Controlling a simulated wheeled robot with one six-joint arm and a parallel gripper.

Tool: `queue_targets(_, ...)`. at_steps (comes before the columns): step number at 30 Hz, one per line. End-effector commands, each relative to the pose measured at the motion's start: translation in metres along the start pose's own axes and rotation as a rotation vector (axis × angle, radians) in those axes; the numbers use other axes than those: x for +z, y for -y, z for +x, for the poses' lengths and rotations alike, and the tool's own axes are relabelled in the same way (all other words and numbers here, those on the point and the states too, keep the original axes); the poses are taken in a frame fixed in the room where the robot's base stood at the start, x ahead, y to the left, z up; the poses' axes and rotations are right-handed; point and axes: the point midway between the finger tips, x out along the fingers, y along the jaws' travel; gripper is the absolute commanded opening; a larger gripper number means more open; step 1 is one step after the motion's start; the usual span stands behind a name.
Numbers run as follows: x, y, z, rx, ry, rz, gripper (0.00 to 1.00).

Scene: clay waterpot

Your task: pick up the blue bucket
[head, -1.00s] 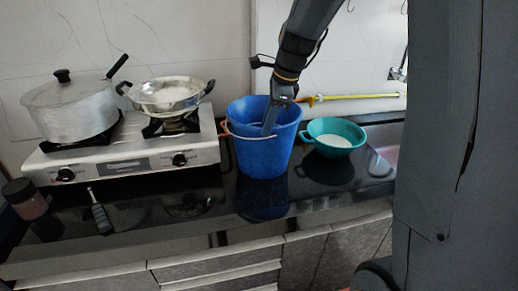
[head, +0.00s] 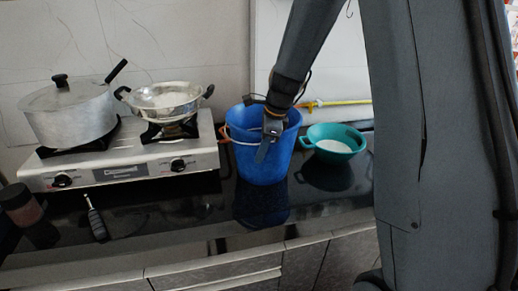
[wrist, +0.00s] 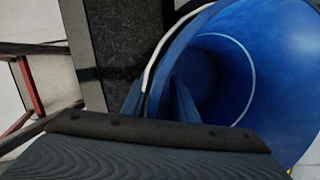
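The blue bucket (head: 250,170) stands upright on the dark countertop, right of the stove. Its thin handle (head: 241,143) hangs against the front and left side. My gripper (head: 268,142) is at the bucket's front rim, pointing down. One finger shows outside the front wall; the other is hidden behind the rim in the head view. In the wrist view, the bucket's inside (wrist: 225,70) fills the right, and my gripper's two fingers (wrist: 155,98) stand apart on either side of the rim, with a gap between them. The bucket looks empty where visible.
A teal colander (head: 335,138) with white contents stands close to the bucket's right. The stove (head: 120,165) carries a lidded pot (head: 75,112) and a metal pan (head: 165,98) at left.

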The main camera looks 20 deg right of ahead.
Motion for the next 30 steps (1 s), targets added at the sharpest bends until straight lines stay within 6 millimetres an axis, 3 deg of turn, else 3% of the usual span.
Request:
queue_targets(10,-0.0002,-0.0001,0.0076,0.000,0.000,-0.001,0.26)
queue_targets(15,-0.0001,-0.0002,0.0075,0.000,0.000,-0.001,0.00)
queue_targets(30,-0.0002,0.0005,0.0069,-0.001,0.000,-0.001,0.00)
